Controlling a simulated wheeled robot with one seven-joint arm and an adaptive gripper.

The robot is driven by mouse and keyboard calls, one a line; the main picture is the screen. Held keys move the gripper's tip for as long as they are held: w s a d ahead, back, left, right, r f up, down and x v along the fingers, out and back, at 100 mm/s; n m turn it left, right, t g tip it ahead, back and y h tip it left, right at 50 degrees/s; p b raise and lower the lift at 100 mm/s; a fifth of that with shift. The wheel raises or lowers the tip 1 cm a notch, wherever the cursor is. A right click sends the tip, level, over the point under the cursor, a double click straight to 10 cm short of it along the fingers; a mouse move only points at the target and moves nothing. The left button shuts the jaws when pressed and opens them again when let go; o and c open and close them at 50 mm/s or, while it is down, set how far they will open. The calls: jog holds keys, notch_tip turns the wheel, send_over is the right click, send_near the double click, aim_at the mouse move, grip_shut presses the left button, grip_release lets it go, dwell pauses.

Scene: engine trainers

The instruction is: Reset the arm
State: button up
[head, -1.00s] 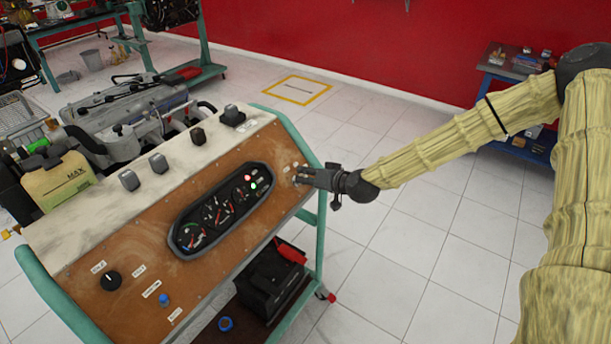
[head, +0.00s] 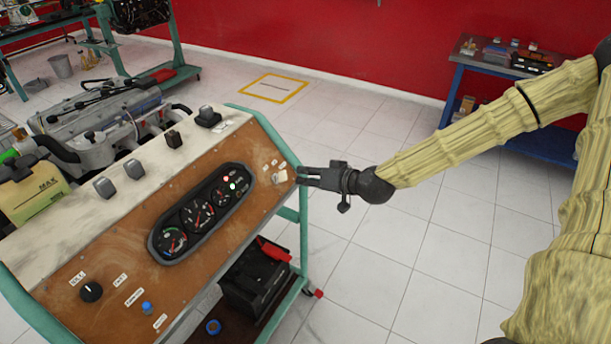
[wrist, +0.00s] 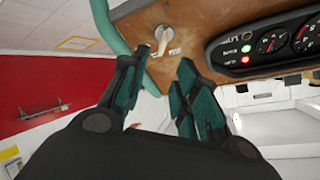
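My gripper (head: 303,176) is at the right edge of the engine trainer's control panel (head: 100,252), near the small pale key switch (head: 278,174). In the wrist view my gripper (wrist: 158,62) has its two green-padded fingers spread apart with nothing between them. The key switch (wrist: 162,36) shows just beyond the fingertips, apart from them. My arm reaches in from the right in the head view. The gauge cluster (head: 202,212) shows one red and one green light lit.
A black battery (head: 254,276) sits on the trainer's lower shelf. The engine block (head: 100,125) is behind the panel. A blue workbench (head: 455,75) with tools stands at the back right. The tiled floor right of the trainer is clear.

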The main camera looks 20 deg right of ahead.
jog(key=shift+s, duration=0.1)
dwell(0.5)
jog(key=s+a+f+g+h, duration=0.1)
jog(key=s+a+f+g, duration=0.2)
jog(key=s+f, duration=0.6)
jog(key=s+a+f+g+h, duration=0.1)
jog(key=s+a+f+g, duration=0.2)
jog(key=s+f, duration=0.5)
jog(key=s+f+g+h, duration=0.1)
jog(key=s+f+g, duration=0.1)
jog(key=s+f, duration=0.5)
jog(key=s+d+f+n+g+h, duration=0.1)
jog(key=s+f, duration=0.5)
jog(key=s, duration=0.9)
jog(key=g+h, duration=0.1)
jog(key=g, duration=0.1)
jog(key=shift+f+g, duration=0.3)
jog(key=shift+f, duration=0.05)
